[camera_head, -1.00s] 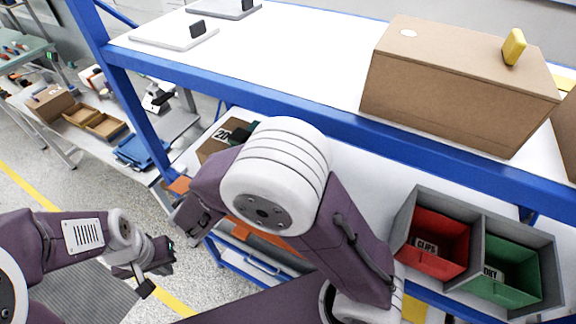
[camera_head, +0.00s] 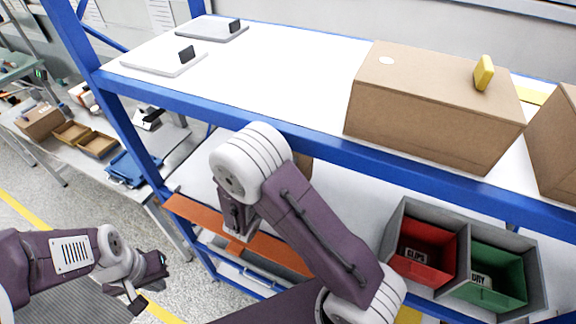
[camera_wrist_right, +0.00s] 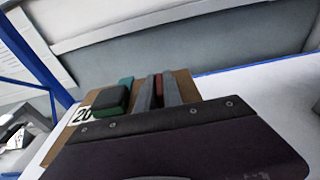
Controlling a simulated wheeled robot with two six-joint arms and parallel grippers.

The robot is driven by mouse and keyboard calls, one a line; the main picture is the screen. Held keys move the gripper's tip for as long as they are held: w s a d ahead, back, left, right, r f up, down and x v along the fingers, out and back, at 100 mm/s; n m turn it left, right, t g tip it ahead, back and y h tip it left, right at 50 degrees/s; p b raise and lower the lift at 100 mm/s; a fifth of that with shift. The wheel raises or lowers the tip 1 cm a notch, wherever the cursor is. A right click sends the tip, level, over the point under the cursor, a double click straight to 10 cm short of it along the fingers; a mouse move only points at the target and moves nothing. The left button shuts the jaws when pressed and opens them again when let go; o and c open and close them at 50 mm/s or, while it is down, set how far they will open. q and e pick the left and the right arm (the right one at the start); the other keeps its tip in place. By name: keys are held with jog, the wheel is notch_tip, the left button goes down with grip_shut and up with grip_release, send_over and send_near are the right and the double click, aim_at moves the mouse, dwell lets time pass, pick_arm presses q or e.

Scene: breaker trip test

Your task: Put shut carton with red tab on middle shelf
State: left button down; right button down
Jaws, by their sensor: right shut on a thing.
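In the right wrist view a brown carton (camera_wrist_right: 75,127) bears a "20" label. A dark green block (camera_wrist_right: 112,100) is on its top. My right gripper (camera_wrist_right: 158,90) is shut on a narrow red tab between its grey fingers at the carton's top. In the head view the carton is almost all behind my right arm; a small brown part (camera_head: 303,165) shows below the top shelf's blue edge. I cannot tell whether its base touches a shelf. The middle shelf (camera_head: 352,188) is white. My left gripper (camera_head: 144,284) is open and empty at lower left, away from the rack.
A large carton with a yellow tab (camera_head: 430,115) stands on the top shelf, with another at the right edge. A grey divided bin (camera_head: 455,262) with red and green compartments is at lower right. A side bench (camera_head: 60,150) holds trays.

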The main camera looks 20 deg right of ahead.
jog(key=shift+f, duration=0.9)
jog(key=shift+w+f, duration=0.1)
jog(key=shift+w, duration=0.05)
jog(key=shift+f, duration=0.15)
jog(key=c, duration=1.5)
grip_release()
